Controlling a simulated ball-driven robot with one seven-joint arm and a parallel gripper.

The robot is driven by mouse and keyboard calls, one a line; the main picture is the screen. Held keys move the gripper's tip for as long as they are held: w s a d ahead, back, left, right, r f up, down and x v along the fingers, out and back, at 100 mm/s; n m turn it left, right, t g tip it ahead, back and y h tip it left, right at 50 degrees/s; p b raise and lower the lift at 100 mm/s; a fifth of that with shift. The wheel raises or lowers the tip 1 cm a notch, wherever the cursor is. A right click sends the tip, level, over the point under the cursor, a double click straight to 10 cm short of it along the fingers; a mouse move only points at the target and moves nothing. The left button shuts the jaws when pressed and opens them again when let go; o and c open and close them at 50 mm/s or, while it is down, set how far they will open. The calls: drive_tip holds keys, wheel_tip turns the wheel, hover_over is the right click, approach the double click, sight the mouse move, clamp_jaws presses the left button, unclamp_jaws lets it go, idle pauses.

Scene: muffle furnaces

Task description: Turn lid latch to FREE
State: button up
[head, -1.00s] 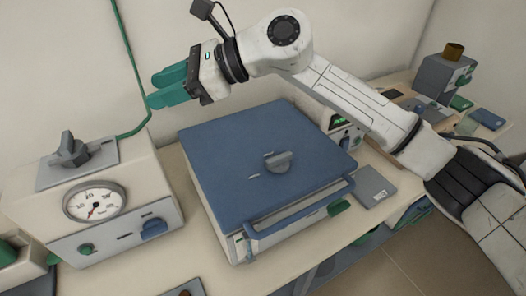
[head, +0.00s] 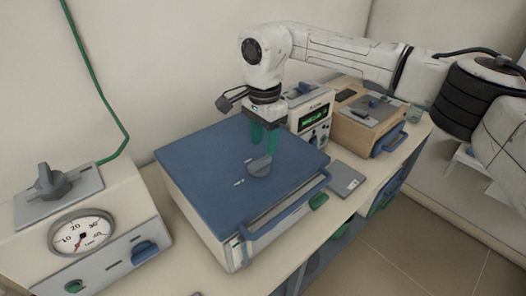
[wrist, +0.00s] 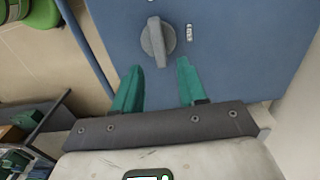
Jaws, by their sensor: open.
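The lid latch is a grey knob (head: 260,166) on the blue furnace lid (head: 205,160). In the wrist view the knob (wrist: 158,41) lies just beyond my fingertips, its ridge running almost up and down the picture. A small pale label (wrist: 189,32) sits to its right; I cannot read it. My gripper (head: 264,140) points down at the lid, over its far part behind the knob. In the wrist view my green fingers (wrist: 158,72) are apart with nothing between them. I cannot tell the exact height of the tips above the lid.
A blue handle bar (head: 285,204) runs along the lid's front edge. A gauge box (head: 85,225) with its own grey knob stands at left. A controller with a green display (head: 312,122) and a wooden-sided box (head: 368,125) stand behind at right. A grey card (head: 345,179) lies beside the furnace.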

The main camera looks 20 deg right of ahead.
sight(264, 158)
drive_tip(key=shift+f+p, duration=0.35)
drive_tip(key=shift+f, duration=2)
clamp_jaws()
